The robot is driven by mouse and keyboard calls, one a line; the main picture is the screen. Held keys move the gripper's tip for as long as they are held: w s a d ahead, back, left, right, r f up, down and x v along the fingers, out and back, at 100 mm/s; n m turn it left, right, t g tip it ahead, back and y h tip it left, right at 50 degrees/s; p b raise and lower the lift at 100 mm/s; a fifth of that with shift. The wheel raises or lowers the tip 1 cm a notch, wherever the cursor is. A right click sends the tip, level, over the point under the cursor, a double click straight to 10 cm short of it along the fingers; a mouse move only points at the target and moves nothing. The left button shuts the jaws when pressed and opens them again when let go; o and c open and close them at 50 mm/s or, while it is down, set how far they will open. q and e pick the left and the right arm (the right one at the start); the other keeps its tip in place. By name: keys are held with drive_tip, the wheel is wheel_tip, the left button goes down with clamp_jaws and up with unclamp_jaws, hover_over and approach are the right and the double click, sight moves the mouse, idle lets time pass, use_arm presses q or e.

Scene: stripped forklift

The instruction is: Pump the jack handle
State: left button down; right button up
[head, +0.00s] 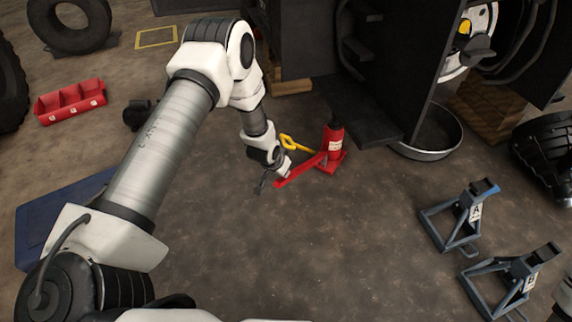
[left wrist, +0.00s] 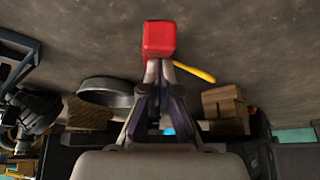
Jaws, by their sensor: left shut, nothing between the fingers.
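The red bottle jack (head: 335,142) stands upright on the floor beside the dark forklift frame. Its red handle (head: 299,171) slopes down from the jack toward the lower left. A red block, which looks like the handle's end (left wrist: 159,38), shows just past my fingertips in the left wrist view. My left gripper (head: 262,184) is at the handle's free end, and it also shows in the left wrist view (left wrist: 158,70). Its fingers are shut with nothing between them. I cannot tell whether they touch the handle. My right gripper is not in view.
A yellow bar with a looped end (head: 297,145) lies by the jack. A round metal pan (head: 437,142) and wooden blocks (head: 488,108) are at the forklift. Two blue-grey jack stands (head: 457,219) (head: 505,275) stand at right. The floor in front of the jack is clear.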

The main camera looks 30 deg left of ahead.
use_arm(q)
drive_tip(key=s+f+b, duration=0.3)
drive_tip(key=f, duration=0.5)
drive_tip(key=s+f+b, duration=0.3)
drive_tip(key=f, duration=0.5)
drive_tip(key=shift+f, duration=0.3)
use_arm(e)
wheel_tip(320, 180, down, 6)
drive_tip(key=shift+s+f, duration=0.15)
use_arm(q)
drive_tip(key=shift+a, duration=0.1)
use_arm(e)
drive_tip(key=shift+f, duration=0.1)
use_arm(q)
drive_tip(key=s+p+v, duration=0.1)
drive_tip(key=p+v, duration=0.9)
drive_tip(key=v, duration=0.3)
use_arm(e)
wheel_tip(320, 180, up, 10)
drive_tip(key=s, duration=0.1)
use_arm(q)
drive_tip(key=shift+r, duration=0.1)
